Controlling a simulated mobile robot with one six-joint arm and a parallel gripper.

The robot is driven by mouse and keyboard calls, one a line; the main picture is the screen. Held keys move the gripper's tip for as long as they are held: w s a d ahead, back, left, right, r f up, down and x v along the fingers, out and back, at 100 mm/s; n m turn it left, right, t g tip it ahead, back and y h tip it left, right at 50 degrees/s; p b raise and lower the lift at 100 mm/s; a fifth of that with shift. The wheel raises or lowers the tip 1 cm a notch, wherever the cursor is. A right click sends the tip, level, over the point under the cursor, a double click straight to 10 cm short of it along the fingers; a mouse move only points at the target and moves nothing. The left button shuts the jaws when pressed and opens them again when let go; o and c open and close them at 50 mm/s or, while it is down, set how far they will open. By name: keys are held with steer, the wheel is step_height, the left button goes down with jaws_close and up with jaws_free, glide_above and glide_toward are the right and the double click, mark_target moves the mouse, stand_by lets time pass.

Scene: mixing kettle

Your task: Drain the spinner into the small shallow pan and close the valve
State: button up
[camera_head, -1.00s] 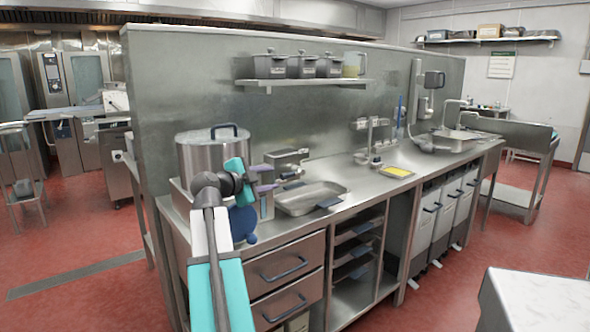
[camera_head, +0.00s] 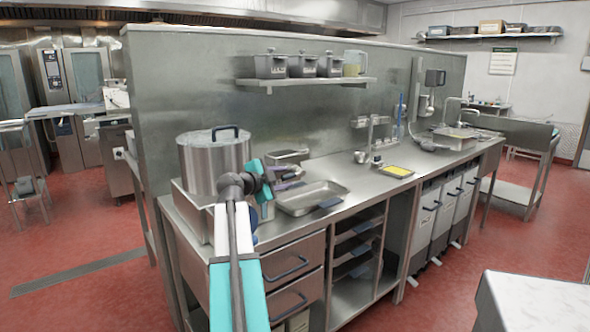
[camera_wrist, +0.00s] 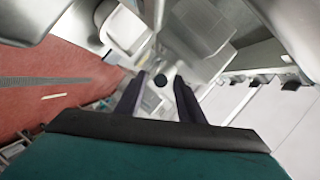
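The spinner is a lidded steel pot (camera_head: 213,162) with a dark blue lid handle, standing at the left end of the counter. A shallow rectangular steel pan (camera_head: 312,195) lies on the counter to its right and looks empty. My gripper (camera_head: 288,178) is in front of the pot's right side, between pot and pan. Its dark fingers are apart in the wrist view (camera_wrist: 159,77). A round black knob (camera_wrist: 160,81) shows between them there, with no clear contact; I cannot tell whether it is the valve. My arm hides the pot's lower right side in the head view.
A smaller steel container (camera_head: 290,156) stands behind the pan. A wall shelf (camera_head: 305,83) with lidded containers hangs above. Drawers are below the counter.

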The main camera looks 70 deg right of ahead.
steer(key=shift+x, duration=0.95)
steer(key=shift+d+f+b, duration=0.1)
steer(key=shift+d+b, duration=0.1)
steer(key=shift+b, duration=0.3)
jaws_close()
